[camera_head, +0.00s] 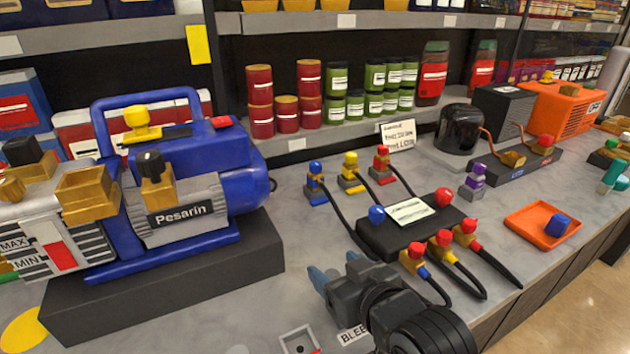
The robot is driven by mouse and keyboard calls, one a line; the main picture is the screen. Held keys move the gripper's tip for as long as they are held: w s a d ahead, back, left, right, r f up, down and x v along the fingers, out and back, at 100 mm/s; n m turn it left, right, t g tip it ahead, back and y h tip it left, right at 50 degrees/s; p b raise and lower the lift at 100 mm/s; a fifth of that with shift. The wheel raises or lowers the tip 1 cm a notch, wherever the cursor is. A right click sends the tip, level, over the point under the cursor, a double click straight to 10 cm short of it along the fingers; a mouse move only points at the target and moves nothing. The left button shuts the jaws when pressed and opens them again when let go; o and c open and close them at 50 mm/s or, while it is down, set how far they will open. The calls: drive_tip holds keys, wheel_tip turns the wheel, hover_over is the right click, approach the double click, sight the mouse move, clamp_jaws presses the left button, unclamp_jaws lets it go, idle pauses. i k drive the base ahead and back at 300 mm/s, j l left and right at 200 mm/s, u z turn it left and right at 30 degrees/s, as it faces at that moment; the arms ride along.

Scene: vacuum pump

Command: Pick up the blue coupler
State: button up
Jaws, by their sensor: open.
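My gripper (334,270) is at the bottom centre, open, with blue fingertips. It appears in front of the blue coupler and apart from it. My dark wrist and arm hide part of the counter at the bottom.
The blue vacuum pump (225,160) stands on a dark block at left. Red-topped fittings (441,240) with hoses are right of my gripper. An orange tray (518,222) holds a blue block (558,224). A purple fitting (474,182) stands behind the manifold. Shelved cans line the back.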

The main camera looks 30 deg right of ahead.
sight(313, 180)
drive_tip(key=i+l, duration=0.3)
drive_tip(key=i, duration=0.15)
drive_tip(key=i+l, duration=0.25)
drive_tip(key=i, duration=0.15)
